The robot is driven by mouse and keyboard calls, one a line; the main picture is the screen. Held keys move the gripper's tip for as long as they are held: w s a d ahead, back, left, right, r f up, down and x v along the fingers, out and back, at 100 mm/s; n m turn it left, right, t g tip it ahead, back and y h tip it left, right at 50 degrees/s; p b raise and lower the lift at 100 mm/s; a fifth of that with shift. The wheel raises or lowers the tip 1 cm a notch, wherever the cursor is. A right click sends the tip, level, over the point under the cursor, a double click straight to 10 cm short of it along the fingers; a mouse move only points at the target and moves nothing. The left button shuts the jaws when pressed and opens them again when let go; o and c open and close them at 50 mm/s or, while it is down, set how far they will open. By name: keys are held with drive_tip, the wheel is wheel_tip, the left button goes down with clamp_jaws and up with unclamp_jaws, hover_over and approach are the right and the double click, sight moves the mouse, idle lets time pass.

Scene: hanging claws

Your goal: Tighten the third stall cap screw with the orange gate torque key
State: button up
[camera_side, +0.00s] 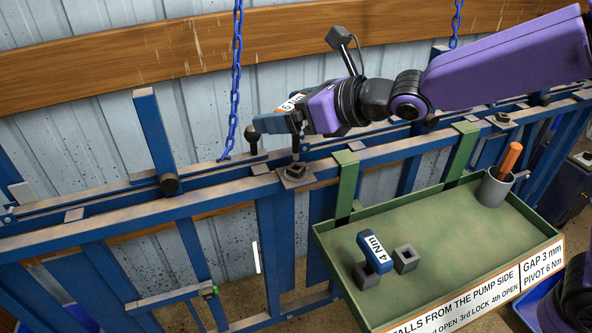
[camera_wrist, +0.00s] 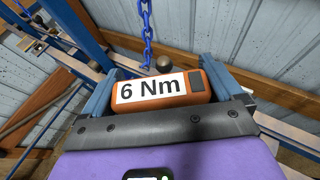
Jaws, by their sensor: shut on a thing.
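The orange torque key marked "6 Nm" (camera_wrist: 160,90) is clamped between the two blue fingers of my gripper (camera_wrist: 162,84). In the side view the key's label (camera_side: 291,102) shows at my gripper (camera_side: 285,118) above the blue rail. The key's thin shank (camera_side: 297,143) points down to a square cap plate (camera_side: 296,175) on the rail. The tip meets or nearly meets the plate's middle; I cannot tell whether it is seated. The screw itself is hidden. Another cap plate (camera_side: 502,120) sits farther right.
A green tray (camera_side: 440,218) hangs at the front right. It holds a blue "4 Nm" key (camera_side: 375,251), an empty square holder (camera_side: 405,259) and a grey cup (camera_side: 495,188) with an orange handle. A blue chain (camera_side: 235,80) hangs close behind the key.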

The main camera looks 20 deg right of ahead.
sight(287, 100)
drive_tip(key=shift+r, duration=0.1)
drive_tip(key=shift+r, duration=1.95)
drive_tip(key=shift+a+n+g+y, duration=0.1)
drive_tip(key=shift+n+g+y, duration=0.9)
drive_tip(key=shift+n+y, duration=0.25)
drive_tip(key=shift+s+n+g+y, duration=0.15)
drive_tip(key=shift+n+g+y, duration=0.1)
drive_tip(key=shift+n+g, duration=0.2)
